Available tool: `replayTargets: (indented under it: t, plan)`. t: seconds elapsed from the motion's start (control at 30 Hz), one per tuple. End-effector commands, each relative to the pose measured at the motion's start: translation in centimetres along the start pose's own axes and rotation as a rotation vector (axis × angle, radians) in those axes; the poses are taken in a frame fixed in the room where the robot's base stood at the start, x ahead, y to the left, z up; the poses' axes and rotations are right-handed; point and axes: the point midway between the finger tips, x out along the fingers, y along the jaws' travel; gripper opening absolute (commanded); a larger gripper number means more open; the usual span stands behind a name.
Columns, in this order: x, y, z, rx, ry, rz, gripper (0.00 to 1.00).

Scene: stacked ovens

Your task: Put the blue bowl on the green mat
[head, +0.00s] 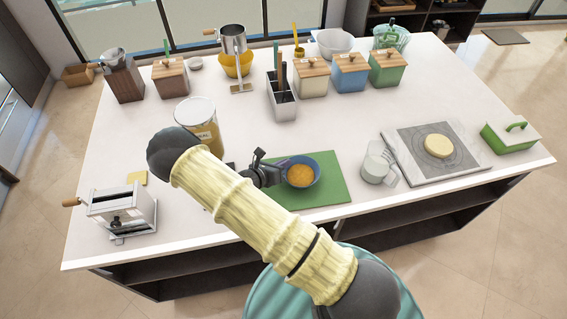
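The blue bowl (304,160) with orange contents (300,175) is over the green mat (334,182) on the white counter. It looks upright. I cannot tell whether it rests on the mat or is slightly above it. My gripper (279,168) is at the bowl's left rim, seen from above and small. Its fingertips meet or overlap the rim, but I cannot tell whether they are closed on it.
A glass jar (199,125) stands behind my arm. A pasta machine (122,211) is at the front left. A clear pitcher (376,164) and a board with dough (437,146) are right of the mat. Canisters line the back. The counter between is clear.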

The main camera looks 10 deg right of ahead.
Motion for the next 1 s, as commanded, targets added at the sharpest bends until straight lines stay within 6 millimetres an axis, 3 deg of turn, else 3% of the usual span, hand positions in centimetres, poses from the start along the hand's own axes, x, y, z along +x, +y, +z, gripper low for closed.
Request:
replayTargets:
  t: [0.03,0.1,0.13,0.57,1.0]
  plan:
    - [0.1,0.0,0.0,0.001,0.0,-0.002,0.08]
    - [0.2,-0.1,0.0,0.001,0.001,-0.003,0.22]
    - [0.2,-0.1,0.0,0.002,0.002,-0.004,0.24]
    - [-0.5,-0.1,0.1,0.002,0.002,-0.002,0.24]
    - [-8.4,0.0,0.0,0.004,0.002,0.001,0.24]
